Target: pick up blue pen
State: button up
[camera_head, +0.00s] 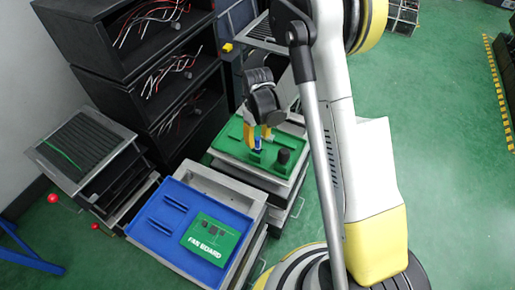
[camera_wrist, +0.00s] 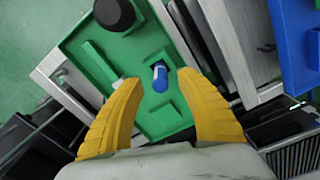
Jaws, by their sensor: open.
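The blue pen (camera_wrist: 160,78) stands in the green tray (camera_wrist: 118,60), and its end shows between my fingers in the wrist view. In the head view the blue pen (camera_head: 257,143) is a small blue spot near the fingertips. My gripper (camera_wrist: 158,84) has two yellow fingers, open, one on each side of the pen with a gap to each. In the head view my gripper (camera_head: 257,134) reaches down over the green tray (camera_head: 233,128). How far the fingertips are above the pen is hard to tell.
A black round object (camera_head: 283,156) stands in the green tray beside the pen. A blue tray (camera_head: 160,222) with a green fan board (camera_head: 210,238) lies in front. Black shelves (camera_head: 165,75) with wires rise behind on the left. Open green floor lies to the right.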

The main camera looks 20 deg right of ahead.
aim_at(258, 146)
notch_tip(258, 146, down, 5)
jog(key=shift+r+b, duration=0.1)
jog(key=shift+b, duration=1.05)
jog(key=shift+r, duration=0.1)
grip_shut()
